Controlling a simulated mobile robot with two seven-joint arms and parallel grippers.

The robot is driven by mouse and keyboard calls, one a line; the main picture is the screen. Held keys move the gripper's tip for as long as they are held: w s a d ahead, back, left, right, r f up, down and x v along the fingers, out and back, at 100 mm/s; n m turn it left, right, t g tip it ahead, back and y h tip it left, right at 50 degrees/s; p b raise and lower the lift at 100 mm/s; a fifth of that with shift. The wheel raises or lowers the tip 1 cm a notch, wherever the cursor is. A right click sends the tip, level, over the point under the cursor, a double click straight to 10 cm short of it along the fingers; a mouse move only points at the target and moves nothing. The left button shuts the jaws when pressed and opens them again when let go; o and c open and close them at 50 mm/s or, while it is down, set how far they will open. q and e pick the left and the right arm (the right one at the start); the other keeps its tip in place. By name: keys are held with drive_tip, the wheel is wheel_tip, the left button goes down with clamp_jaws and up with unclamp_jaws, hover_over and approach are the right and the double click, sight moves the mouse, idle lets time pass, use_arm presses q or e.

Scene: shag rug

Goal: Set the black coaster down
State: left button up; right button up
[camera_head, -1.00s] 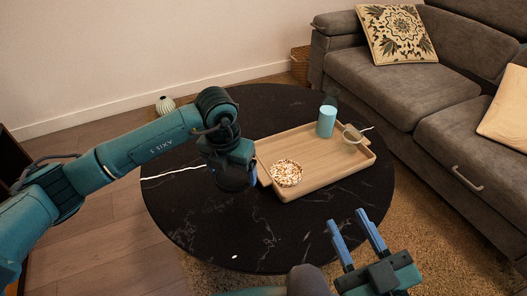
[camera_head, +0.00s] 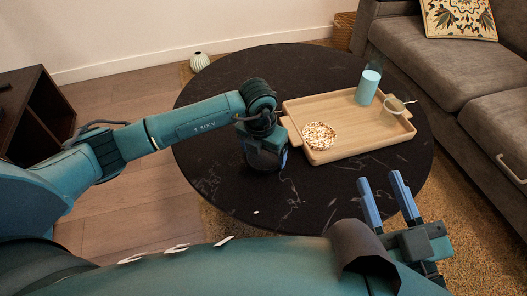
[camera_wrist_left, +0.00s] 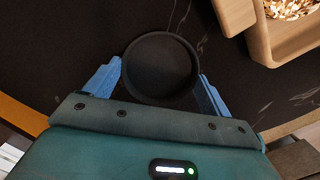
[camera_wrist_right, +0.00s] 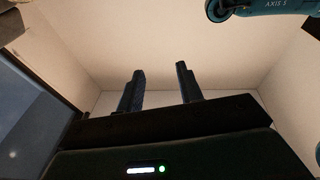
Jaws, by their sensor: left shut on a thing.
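The black coaster (camera_wrist_left: 159,67) is a round dark disc with a raised rim, between the blue fingers of my left gripper (camera_wrist_left: 158,72) in the left wrist view. The fingers are shut on its two sides. In the head view my left gripper (camera_head: 266,157) points down over the round black marble table (camera_head: 325,195), left of the wooden tray; I cannot make out the coaster there. The gap between coaster and tabletop is hard to judge. My right gripper (camera_head: 380,178) is open and empty near the table's front edge; its spread fingers show in the right wrist view (camera_wrist_right: 160,72).
The wooden tray (camera_head: 345,149) holds a bowl of popcorn (camera_head: 319,135), a light blue cup (camera_head: 368,86) and a clear glass mug (camera_head: 394,104). Bare tabletop lies in front of the tray. A grey sofa (camera_head: 450,75) stands right, a dark shelf (camera_head: 35,110) left.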

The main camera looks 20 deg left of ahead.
sight(261, 163)
use_arm(q)
drive_tip(key=shift+f, duration=0.15)
drive_tip(key=o, duration=0.9)
use_arm(e)
drive_tip(key=shift+f, duration=0.15)
use_arm(q)
drive_tip(key=shift+r, duration=0.4)
drive_tip(key=shift+s+a+r+p, duration=0.2)
drive_tip(key=shift+r+p, duration=0.45)
drive_tip(key=shift+r, duration=1.25)
drive_tip(key=shift+s+d+r+p, duration=0.2)
drive_tip(key=shift+r+p, duration=0.5)
drive_tip(key=shift+r, duration=1.25)
drive_tip(key=shift+s+a+r+p, duration=0.25)
drive_tip(key=shift+r+p, duration=0.4)
drive_tip(key=shift+r, duration=1.25)
use_arm(e)
drive_tip(key=shift+s+d+f+n+g+h, duration=0.1)
drive_tip(key=shift+s+d+n+g+h, duration=0.1)
drive_tip(key=shift+d+n+g+h, duration=0.15)
use_arm(q)
drive_tip(key=shift+d, duration=0.1)
